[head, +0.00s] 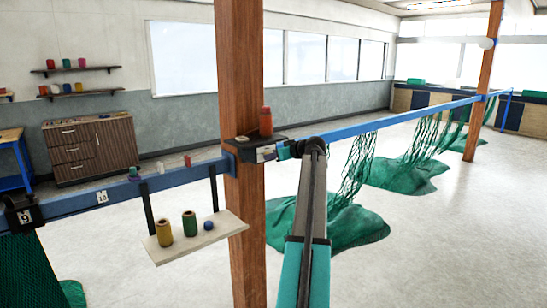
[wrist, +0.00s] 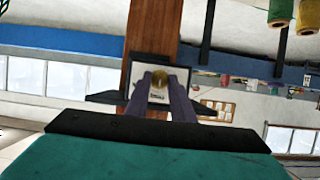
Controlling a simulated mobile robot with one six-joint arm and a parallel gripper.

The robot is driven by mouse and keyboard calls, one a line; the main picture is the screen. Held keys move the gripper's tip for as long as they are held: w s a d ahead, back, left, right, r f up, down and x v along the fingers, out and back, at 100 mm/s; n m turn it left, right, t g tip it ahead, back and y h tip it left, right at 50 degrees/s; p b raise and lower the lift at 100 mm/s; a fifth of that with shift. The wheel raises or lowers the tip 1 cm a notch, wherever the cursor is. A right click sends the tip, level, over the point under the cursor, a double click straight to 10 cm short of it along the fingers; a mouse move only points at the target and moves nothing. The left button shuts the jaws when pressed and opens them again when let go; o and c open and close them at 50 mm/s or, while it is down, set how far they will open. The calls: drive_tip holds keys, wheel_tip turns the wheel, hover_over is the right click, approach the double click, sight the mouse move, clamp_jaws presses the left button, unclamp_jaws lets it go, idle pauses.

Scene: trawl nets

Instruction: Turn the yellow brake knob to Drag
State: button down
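The yellow brake knob (wrist: 160,77) shows in the wrist view on a pale plate with small dark lettering too small to read. The plate sits on a dark-framed brake box, fixed to a wooden post. My gripper (wrist: 160,82) points straight at the knob, its two dark fingers apart with the knob between or just beyond their tips. I cannot tell whether they touch it. In the head view my gripper (head: 288,150) is at the right side of the brake box (head: 262,151); the knob is hidden there.
The wooden post (head: 246,220) stands beside my arm. A blue rail (head: 400,117) runs past it, with green nets (head: 345,222) hanging behind. A white shelf (head: 205,240) with spools is left of the post. A red spool (head: 265,121) stands atop the box.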

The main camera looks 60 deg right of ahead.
drive_tip(key=shift+d+f+m+b, duration=0.15)
drive_tip(key=shift+m+b, duration=0.15)
drive_tip(key=shift+b, duration=0.6)
drive_tip(key=shift+m+y+b, duration=0.3)
drive_tip(key=shift+b, duration=0.35)
drive_tip(key=c, duration=1.5)
unclamp_jaws()
drive_tip(key=shift+c, duration=0.2)
drive_tip(key=shift+s+r, duration=0.1)
drive_tip(key=shift+r, duration=0.1)
drive_tip(key=b+v, duration=0.3)
drive_tip(key=v, duration=1)
drive_tip(key=shift+s+b, duration=0.3)
drive_tip(key=shift+s, duration=0.1)
